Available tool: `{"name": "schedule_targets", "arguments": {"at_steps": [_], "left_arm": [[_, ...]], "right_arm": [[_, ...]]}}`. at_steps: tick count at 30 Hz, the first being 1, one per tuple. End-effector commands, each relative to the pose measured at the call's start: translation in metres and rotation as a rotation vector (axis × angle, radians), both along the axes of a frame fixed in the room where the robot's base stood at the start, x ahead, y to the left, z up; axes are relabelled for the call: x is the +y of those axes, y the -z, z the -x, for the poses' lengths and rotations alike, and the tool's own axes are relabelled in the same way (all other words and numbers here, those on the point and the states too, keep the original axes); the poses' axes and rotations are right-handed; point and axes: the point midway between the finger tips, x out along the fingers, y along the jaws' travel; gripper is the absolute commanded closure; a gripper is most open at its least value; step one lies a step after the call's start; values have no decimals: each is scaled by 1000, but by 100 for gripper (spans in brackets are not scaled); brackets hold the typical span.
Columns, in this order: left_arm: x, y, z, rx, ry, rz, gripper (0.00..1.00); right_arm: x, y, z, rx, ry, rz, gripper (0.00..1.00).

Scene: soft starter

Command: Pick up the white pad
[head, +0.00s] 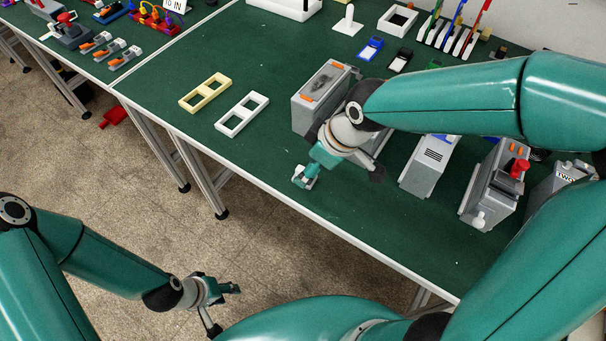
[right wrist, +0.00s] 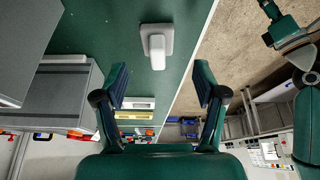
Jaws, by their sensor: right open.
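The white pad (right wrist: 156,44) shows in the right wrist view as a pale square plate with a raised block, on the green table near its edge. It lies ahead of my right gripper (right wrist: 161,82), roughly between the lines of its two fingers, and apart from them. The right gripper is open and empty, low over the table. In the head view, a small pale part at the right gripper's fingertip may be the pad, mostly hidden. My left gripper (head: 228,306) has its fingers spread and empty, off the table over the floor.
A grey box (head: 322,92) stands close behind the right gripper. Other grey units (head: 428,165) and one with a red knob (head: 496,185) stand to the right. A white frame (head: 242,115) and a yellow frame (head: 205,93) lie to the left. The table's front edge is close.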

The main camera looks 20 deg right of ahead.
Motion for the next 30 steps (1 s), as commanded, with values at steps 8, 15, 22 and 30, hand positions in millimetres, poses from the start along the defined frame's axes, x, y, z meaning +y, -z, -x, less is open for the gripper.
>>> {"name": "schedule_targets", "arguments": {"at_steps": [8, 15, 22, 30], "left_arm": [[0, -3, 0, 0, 0, 0, 60], [0, -3, 0, 0, 0, 0, 60], [0, -3, 0, 0, 0, 0, 60], [0, -3, 0, 0, 0, 0, 60]], "right_arm": [[7, 36, -11, 6, 0, 1, 29], [10, 45, -15, 1, 2, 0, 29], [9, 44, -14, 1, 2, 0, 48], [9, 44, -14, 1, 2, 0, 88]]}}
